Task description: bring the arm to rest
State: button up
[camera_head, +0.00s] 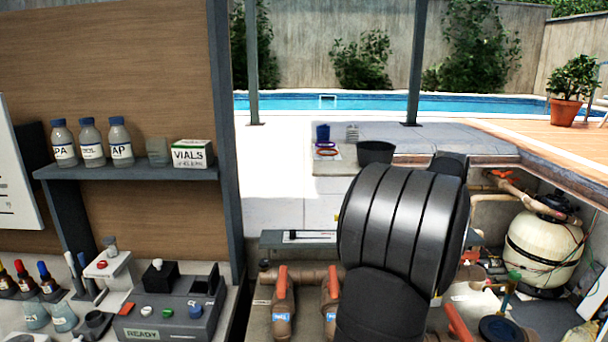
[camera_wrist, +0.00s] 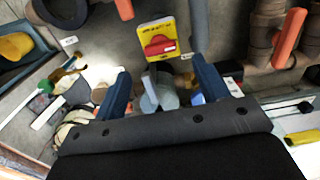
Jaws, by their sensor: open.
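My gripper (camera_wrist: 160,66) shows in the wrist view as two blue fingers spread wide apart. It is open, and nothing is gripped between the fingers. Beyond and between the fingers lies a grey rounded part (camera_wrist: 160,94), apart from them as far as I can tell. A yellow card with a red piece (camera_wrist: 160,44) lies just past the fingertips. In the head view my black arm stands at the right of centre, over the pit. It hides part of the pit, and my gripper cannot be seen there.
Brown pipework with orange-handled valves (camera_head: 283,300) runs close beside my arm. A cream filter tank (camera_head: 543,248) stands at the right. A bench with a grey test device (camera_head: 172,310) and a shelf (camera_head: 130,172) of bottles are at the left. A black bucket (camera_head: 376,153) stands behind.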

notch_tip(320, 180, down, 7)
jog(key=shift+r, duration=0.15)
jog(key=m, duration=0.3)
jog(key=shift+r, duration=0.15)
jog(key=m, duration=0.5)
jog(key=shift+m, duration=0.3)
jog(key=m, duration=0.4)
jog(key=shift+m, duration=2.2)
jog(key=shift+n, duration=0.3)
jog(key=n, duration=0.4)
jog(key=shift+n, duration=2.7)
